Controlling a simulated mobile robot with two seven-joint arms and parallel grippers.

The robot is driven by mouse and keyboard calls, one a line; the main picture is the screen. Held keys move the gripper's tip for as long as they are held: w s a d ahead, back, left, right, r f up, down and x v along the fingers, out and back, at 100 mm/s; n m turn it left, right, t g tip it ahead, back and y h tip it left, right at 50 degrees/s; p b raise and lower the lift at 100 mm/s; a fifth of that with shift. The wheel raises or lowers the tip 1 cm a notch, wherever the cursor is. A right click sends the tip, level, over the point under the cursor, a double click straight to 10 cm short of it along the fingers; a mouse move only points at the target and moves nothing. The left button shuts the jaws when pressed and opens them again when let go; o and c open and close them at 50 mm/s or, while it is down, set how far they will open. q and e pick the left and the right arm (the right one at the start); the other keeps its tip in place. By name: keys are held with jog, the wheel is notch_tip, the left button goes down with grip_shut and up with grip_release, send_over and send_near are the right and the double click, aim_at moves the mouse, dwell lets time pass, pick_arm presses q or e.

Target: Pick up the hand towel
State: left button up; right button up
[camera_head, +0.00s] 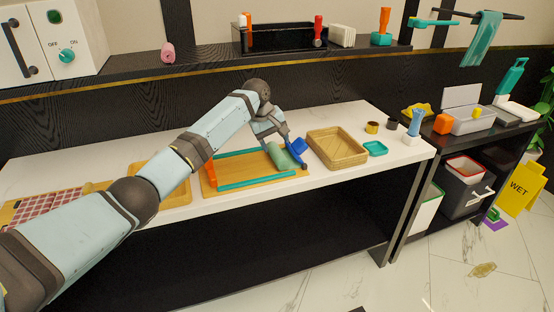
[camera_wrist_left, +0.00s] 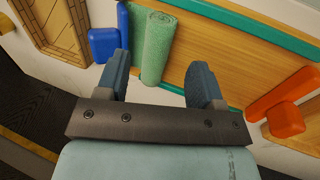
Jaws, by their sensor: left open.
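A rolled green hand towel (camera_head: 279,157) lies at the right end of a wooden board (camera_head: 235,169) with teal rails on the white counter. In the left wrist view the towel roll (camera_wrist_left: 157,45) shows between my finger lines, closer to the left finger. My left gripper (camera_head: 283,146) is above the towel at the board's right end. In the wrist view its fingers (camera_wrist_left: 160,62) are apart, with a gap to the right of the towel. Whether a finger touches the towel I cannot tell. My right gripper is not in view.
A blue block (camera_wrist_left: 104,45) stands beside the towel, and an orange part (camera_wrist_left: 284,119) is at the board's other end. A wooden tray (camera_head: 337,149) and a teal dish (camera_head: 376,149) are to the right. A pink roll (camera_head: 168,52) lies on the shelf; a teal cloth (camera_head: 482,40) hangs on a rail.

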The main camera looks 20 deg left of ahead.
aim_at(280, 159)
pick_arm(q)
jog(key=b+x, duration=0.2)
jog(key=x, duration=0.7)
jog(key=shift+s+a, duration=0.1)
jog(key=shift+a, duration=0.1)
jog(key=c, duration=0.7)
